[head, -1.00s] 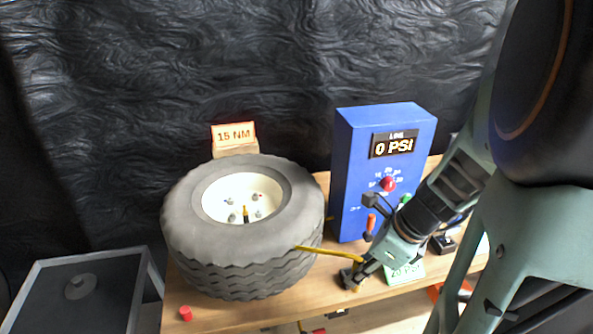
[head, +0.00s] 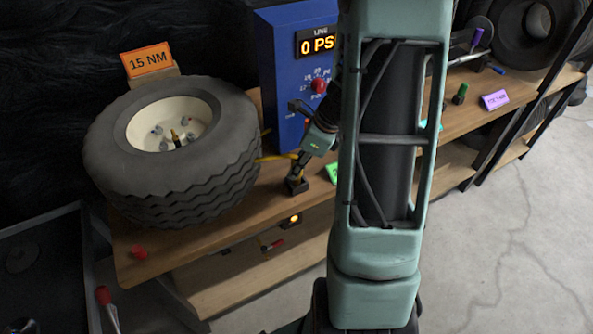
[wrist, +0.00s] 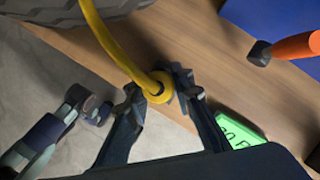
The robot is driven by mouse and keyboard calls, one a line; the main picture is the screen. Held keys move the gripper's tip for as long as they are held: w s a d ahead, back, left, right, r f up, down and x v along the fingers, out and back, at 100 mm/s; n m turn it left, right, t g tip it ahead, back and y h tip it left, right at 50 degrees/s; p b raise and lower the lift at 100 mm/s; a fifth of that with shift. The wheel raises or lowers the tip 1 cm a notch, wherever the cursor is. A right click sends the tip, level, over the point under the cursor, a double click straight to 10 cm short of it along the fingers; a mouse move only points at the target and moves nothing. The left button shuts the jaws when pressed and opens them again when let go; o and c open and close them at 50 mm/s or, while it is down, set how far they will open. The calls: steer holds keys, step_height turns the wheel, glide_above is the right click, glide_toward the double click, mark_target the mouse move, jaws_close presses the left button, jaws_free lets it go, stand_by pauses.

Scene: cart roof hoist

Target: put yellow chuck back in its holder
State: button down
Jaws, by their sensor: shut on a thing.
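The yellow chuck (wrist: 161,88) is at the end of a yellow hose (wrist: 108,38). My gripper (wrist: 163,86) is shut on it, one finger on each side, in the wrist view. In the head view my gripper (head: 294,183) is near the front edge of the wooden bench (head: 150,268), between the tire and the blue box. The chuck is too small and covered to make out there. The yellow hose (head: 272,158) runs from my gripper towards the tire (head: 165,155). I cannot make out the chuck's holder; my arm covers part of the bench.
The blue box (head: 283,85) stands behind my gripper, its display reading 0 PSI. A green card (wrist: 240,130) lies right of the chuck, and an orange handle (wrist: 296,46) sticks out nearby. A red cap (head: 138,251) lies at the bench's left front. Open floor (head: 500,230) is at right.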

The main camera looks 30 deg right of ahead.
steer(key=shift+f, duration=0.75)
steer(key=shift+f, duration=0.15)
steer(key=c, duration=1.7)
jaws_free()
steer(key=shift+r, duration=0.2)
steer(key=p+v, duration=0.2)
steer(key=v, duration=1)
